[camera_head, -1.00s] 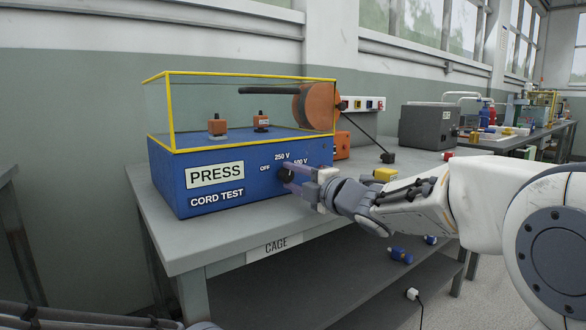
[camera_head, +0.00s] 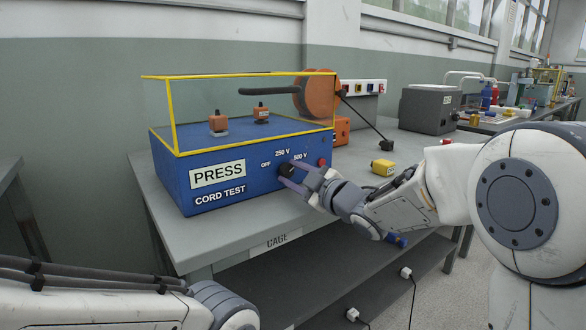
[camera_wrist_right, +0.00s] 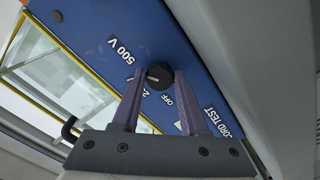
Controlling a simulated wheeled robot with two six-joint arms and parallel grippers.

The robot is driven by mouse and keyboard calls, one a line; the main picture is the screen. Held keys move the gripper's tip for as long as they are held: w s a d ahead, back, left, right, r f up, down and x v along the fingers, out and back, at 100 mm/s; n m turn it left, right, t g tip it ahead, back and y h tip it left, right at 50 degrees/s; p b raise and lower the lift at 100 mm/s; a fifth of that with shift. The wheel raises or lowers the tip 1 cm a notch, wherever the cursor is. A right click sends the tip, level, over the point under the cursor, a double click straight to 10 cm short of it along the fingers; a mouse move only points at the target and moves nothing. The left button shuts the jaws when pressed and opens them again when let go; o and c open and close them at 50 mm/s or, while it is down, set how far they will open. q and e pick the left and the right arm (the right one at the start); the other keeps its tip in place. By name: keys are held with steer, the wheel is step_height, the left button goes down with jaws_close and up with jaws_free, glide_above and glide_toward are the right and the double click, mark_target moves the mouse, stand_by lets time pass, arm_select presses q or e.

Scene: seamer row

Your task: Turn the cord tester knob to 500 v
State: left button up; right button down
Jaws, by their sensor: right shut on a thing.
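The blue cord tester (camera_head: 235,186) stands on the grey bench under a clear, yellow-edged cover. Its black knob (camera_head: 286,170) is on the front panel, among the labels OFF, 250 V and 500 V. My right gripper (camera_head: 289,174) is shut on the knob. In the right wrist view the purple fingers (camera_wrist_right: 158,84) lie on either side of the round knob (camera_wrist_right: 159,74). A small light mark shows on the knob face, but I cannot tell clearly which label it points to. My left arm enters at the lower left; its gripper is out of view.
A red button (camera_head: 322,162) sits right of the knob. Orange-topped plugs (camera_head: 218,123) stand under the cover. A yellow block (camera_head: 383,167) and a dark grey box (camera_head: 429,109) are on the bench (camera_head: 245,229) to the right. Cords and plugs lie on the lower shelf.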

steer(key=shift+f+m, duration=0.1)
steer(key=shift+m, duration=0.2)
steer(key=shift+c, duration=2.2)
jaws_free()
steer(key=p+v, duration=0.2)
steer(key=v, duration=0.8)
steer(key=shift+s+d, duration=0.15)
steer(key=shift+s, duration=0.05)
